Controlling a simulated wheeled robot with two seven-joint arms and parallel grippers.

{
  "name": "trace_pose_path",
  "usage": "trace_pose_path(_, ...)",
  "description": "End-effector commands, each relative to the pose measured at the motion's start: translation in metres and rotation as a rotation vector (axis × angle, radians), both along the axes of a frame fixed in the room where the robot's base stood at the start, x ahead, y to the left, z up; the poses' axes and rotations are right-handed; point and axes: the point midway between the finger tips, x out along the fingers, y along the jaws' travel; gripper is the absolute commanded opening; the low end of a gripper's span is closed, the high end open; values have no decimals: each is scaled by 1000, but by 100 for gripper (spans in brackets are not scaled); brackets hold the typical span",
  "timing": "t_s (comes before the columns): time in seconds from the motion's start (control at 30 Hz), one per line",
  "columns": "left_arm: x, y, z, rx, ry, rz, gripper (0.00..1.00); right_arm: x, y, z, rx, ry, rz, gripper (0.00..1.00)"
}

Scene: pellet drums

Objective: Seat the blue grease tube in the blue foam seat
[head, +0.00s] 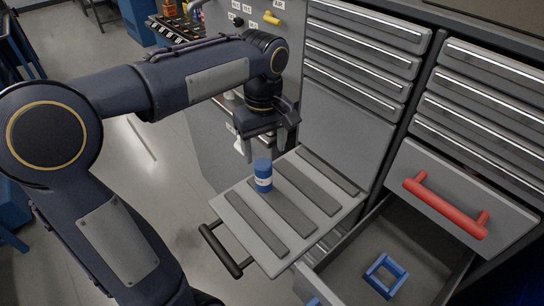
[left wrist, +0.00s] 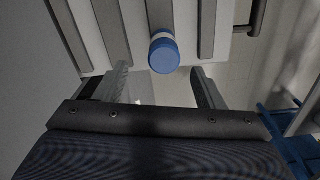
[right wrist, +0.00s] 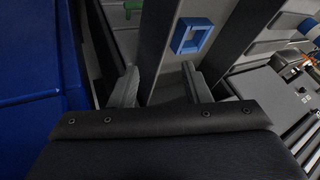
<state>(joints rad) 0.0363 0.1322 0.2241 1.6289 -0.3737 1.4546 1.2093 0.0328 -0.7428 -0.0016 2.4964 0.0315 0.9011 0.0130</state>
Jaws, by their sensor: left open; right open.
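The blue grease tube (head: 263,176), with a pale band round it, stands upright on a grey pull-out shelf (head: 244,221) with dark strips. My left gripper (head: 265,153) is open and empty, just behind and above the tube. In the left wrist view the tube (left wrist: 164,54) shows beyond the gap between the open fingers (left wrist: 160,88). The blue foam seat (head: 385,275) is a square frame lying in the open drawer at the lower right. The seat also shows in the right wrist view (right wrist: 192,36), beyond my open, empty right gripper (right wrist: 160,85).
The open drawer has a grey front with a red handle (head: 446,205). A black handle (head: 221,250) sticks out from the shelf's near left edge. Closed drawer stacks (head: 365,50) stand behind. The shelf is bare apart from the tube.

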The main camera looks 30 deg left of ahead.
Motion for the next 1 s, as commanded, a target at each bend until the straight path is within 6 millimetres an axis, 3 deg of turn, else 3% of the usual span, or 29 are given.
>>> trace_pose_path(0.6,-5,2,-73,3,8,16,63,0,0,6,0,0,0,43)
trace_pose_path(0.87,-5,2,-76,3,5,16,63,0,0,6,0,0,0,43)
trace_pose_path(1.0,-5,2,-76,3,5,16,47,0,0,6,0,0,0,43)
